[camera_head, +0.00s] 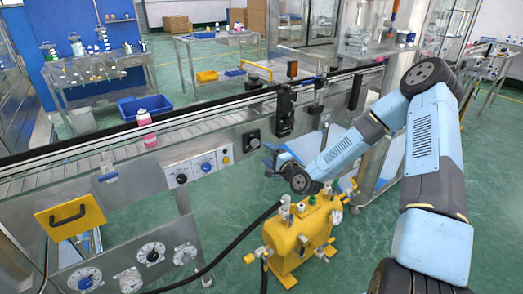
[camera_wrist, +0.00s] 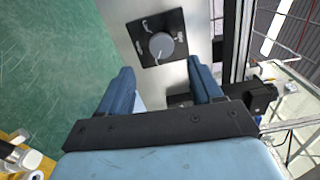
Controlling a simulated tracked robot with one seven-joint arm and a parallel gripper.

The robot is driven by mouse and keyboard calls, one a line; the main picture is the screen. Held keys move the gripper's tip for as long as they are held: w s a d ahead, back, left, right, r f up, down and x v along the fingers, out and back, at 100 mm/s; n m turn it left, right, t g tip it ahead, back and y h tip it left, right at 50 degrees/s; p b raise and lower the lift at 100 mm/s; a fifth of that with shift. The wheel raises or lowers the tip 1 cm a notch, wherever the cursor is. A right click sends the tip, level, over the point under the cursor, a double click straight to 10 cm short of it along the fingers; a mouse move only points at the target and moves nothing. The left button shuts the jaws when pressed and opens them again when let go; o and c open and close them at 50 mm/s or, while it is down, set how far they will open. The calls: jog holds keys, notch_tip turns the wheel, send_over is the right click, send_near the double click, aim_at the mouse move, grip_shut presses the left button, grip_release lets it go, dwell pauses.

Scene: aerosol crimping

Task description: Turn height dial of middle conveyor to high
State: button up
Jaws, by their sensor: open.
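A dial with a round grey knob (camera_wrist: 161,45) on a black square plate (camera_wrist: 150,22) is fixed to the metal side of the conveyor. In the head view the dial (camera_head: 252,141) sits on the front face of the long conveyor, and its markings are too small to read. A white line shows on the knob in the wrist view. My gripper (camera_wrist: 160,72) is open and empty, its two blue fingers pointing toward the dial. The knob lies ahead of the fingertips, apart from them. In the head view my gripper (camera_head: 274,158) is just right of and below the dial.
A yellow machine (camera_head: 300,235) with fittings and a black hose stands below my arm. A pink bottle (camera_head: 146,130) is on the conveyor belt (camera_head: 90,163). A control panel with a blue knob (camera_head: 206,167) is left of the dial. Black brackets (camera_head: 285,108) rise to its right.

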jog(key=v, duration=0.7)
